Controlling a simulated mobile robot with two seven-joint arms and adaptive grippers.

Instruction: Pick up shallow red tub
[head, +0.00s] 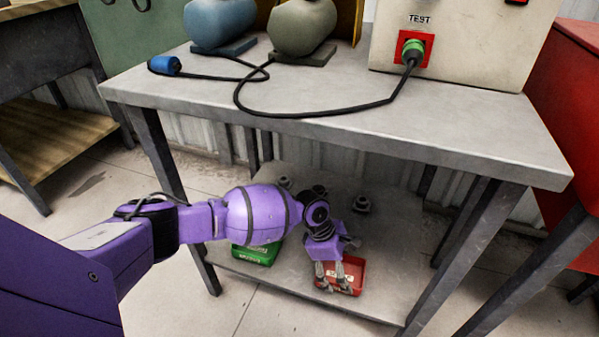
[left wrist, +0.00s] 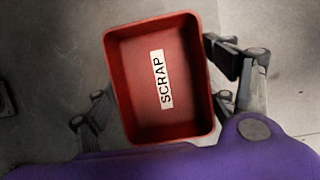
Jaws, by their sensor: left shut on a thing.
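The shallow red tub (head: 351,270) is at the front of the lower shelf, under the grey table. In the left wrist view the tub (left wrist: 128,85) is empty inside, with a white SCRAP label on its floor. My left gripper (head: 333,280) reaches down from the left and is shut on the tub. In the left wrist view its fingers show on either side of the tub, and the right finger meets the right wall. I cannot tell whether the tub's base touches the shelf. My right gripper is not in view.
A green tub (head: 256,253) sits left of the red one, partly behind my arm. Several small dark parts (head: 361,204) stand farther back on the shelf (head: 400,235). The table top (head: 430,120) and its legs (head: 465,250) surround the space. A black cable (head: 310,115) lies on top.

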